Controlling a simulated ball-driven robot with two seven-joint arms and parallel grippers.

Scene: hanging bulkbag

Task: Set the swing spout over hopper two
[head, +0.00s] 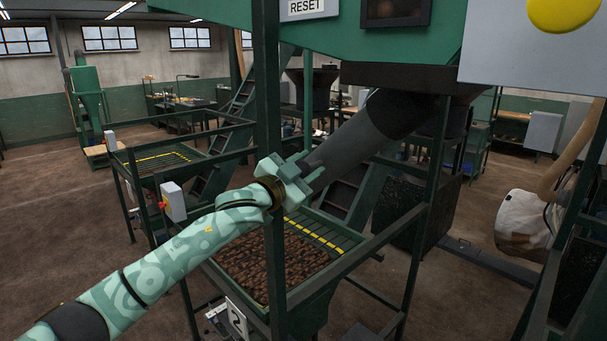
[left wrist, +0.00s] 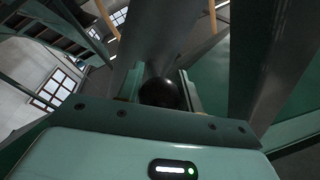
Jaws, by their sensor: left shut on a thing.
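The swing spout (head: 355,140) is a dark grey tube that slopes down to the left from under the green machine. My left gripper (head: 303,180) is shut at the spout's lower end. In the left wrist view, a dark round knob (left wrist: 158,93) sits between the fingers of my left gripper (left wrist: 160,84). Hopper two (head: 335,262), marked with a "2" plate (head: 237,320), holds brown lumps and has a yellow-striped bar. In the head view, the spout's lower end lies above its far part; the spout's mouth is hidden. My right gripper is not in view.
A green post (head: 267,130) stands close beside my left gripper. Another hopper (head: 160,160) stands to the left behind. A green frame post (head: 425,200) stands on the right. A RESET sign (head: 307,7) is above.

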